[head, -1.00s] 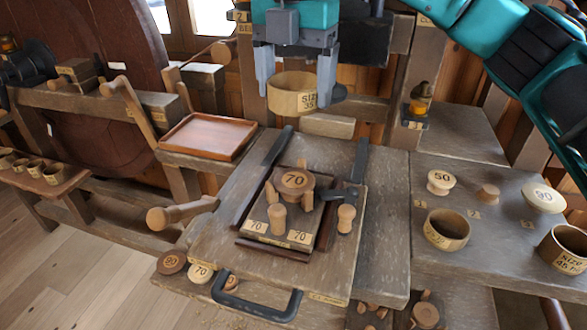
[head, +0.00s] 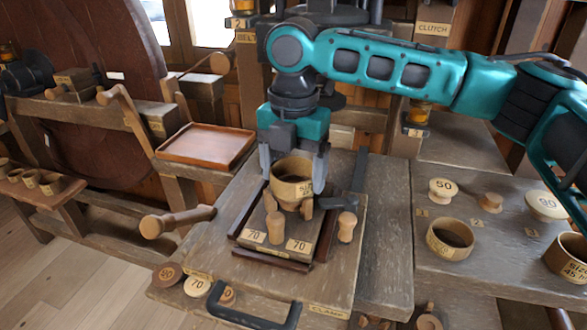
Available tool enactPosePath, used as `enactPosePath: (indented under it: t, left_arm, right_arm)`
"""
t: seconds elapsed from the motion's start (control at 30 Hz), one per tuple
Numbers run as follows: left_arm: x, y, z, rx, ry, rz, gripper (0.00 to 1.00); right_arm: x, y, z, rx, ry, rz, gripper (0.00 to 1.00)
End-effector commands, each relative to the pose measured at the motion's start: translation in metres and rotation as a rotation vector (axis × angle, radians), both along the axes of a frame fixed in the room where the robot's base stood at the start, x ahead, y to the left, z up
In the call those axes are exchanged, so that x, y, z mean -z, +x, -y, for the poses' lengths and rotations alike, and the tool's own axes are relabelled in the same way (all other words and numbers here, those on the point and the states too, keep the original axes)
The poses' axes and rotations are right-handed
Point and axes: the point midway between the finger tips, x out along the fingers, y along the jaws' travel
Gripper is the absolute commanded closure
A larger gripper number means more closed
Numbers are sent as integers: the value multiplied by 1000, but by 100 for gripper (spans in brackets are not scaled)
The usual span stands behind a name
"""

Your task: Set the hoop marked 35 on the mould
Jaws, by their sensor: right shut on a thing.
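The pale wooden hoop (head: 291,190) carries a size label, which reads 35 in the earlier frame and is partly covered by a finger now. My right gripper (head: 293,170) is shut on the hoop, its fingers at the rim, and holds it upright directly above the middle of the mould (head: 277,250). The mould is a square block with two labels reading 70 and small wooden pegs around its centre. The hoop hides the round top marked 70. I cannot tell whether the hoop touches it. My left gripper is not in view.
A black clamp handle (head: 255,312) sits at the bench's front edge. A red-brown tray (head: 207,146) lies to the left.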

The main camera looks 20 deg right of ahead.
Motion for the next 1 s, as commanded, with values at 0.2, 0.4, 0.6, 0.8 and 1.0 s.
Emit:
enactPosePath:
  t: [0.2, 0.4, 0.6, 0.8, 1.0]
  left_arm:
    - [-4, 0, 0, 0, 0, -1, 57]
    - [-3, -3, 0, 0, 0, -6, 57]
    - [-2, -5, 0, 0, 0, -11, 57]
    - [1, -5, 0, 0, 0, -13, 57]
    - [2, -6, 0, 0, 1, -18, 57]
  right_arm:
    - [1, 0, 0, 0, 1, -1, 47]
    - [5, 0, 0, 0, -1, 1, 11]
    - [5, 0, 0, 0, 0, 0, 0]
    - [4, 0, 0, 0, 0, 1, 0]
    - [-24, 1, -1, 0, 1, 3, 0]
